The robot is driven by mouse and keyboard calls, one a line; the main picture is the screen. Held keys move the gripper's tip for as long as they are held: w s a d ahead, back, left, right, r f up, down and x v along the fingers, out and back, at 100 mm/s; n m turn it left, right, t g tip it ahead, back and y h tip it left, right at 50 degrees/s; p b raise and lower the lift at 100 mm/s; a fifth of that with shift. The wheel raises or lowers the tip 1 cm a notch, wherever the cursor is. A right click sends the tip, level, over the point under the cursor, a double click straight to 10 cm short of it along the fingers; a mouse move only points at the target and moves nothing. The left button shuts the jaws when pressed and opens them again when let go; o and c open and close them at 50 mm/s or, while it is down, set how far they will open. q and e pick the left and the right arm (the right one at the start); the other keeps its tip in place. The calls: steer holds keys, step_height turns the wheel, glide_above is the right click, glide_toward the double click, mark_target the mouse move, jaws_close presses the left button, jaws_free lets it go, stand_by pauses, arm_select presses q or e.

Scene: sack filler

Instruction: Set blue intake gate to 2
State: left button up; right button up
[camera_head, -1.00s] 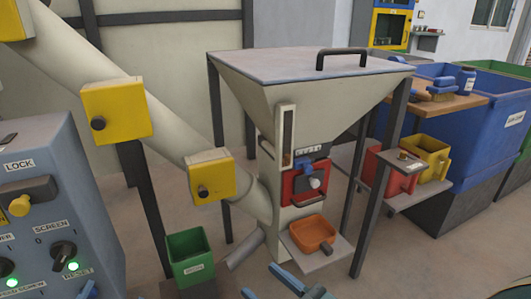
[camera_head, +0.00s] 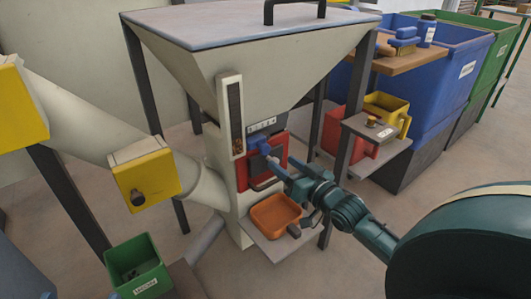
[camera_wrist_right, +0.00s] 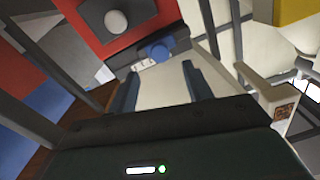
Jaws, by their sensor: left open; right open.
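The blue intake gate (camera_head: 257,142) is on the front of the pale hopper (camera_head: 235,60), under a small white number scale (camera_head: 262,125) whose marks are too small to read surely. Its blue round knob (camera_wrist_right: 160,50) shows in the right wrist view, just beyond the fingertips. A red panel (camera_head: 270,170) lies below the gate; its pale ball knob (camera_wrist_right: 116,21) shows in the wrist view. My right gripper (camera_head: 280,172) is in front of the red panel, just below right of the gate. In the wrist view my right gripper (camera_wrist_right: 158,85) is open and empty. My left gripper is out of view.
An orange tray (camera_head: 276,214) sits on a shelf below the panel. A dark leg (camera_head: 350,120) and a side stand with red and yellow bins (camera_head: 386,110) are to the right. A yellow box (camera_head: 145,180) and green bin (camera_head: 137,265) are at left.

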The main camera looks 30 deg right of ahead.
mark_target(267, 151)
steer(key=w, duration=0.2)
steer(key=w+b, duration=0.1)
steer(key=w, duration=0.1)
steer(key=w+b, duration=0.1)
steer(key=w, duration=0.2)
steer(key=shift+w+a, duration=0.1)
steer(key=shift+a, duration=0.15)
arm_select(q)
steer(key=shift+w+a+r+m+t+h+b, duration=0.1)
steer(key=shift+w+r+m+t+h+b, duration=0.2)
steer(key=shift+r+m+h, duration=0.4)
steer(key=shift+w+r+m+t+h+b, duration=0.1)
steer(key=shift+w+r+m+t+h, duration=0.25)
steer(key=shift+r, duration=0.5)
arm_select(e)
steer(key=shift+w+a, duration=0.1)
steer(key=shift+w, duration=0.6)
jaws_close()
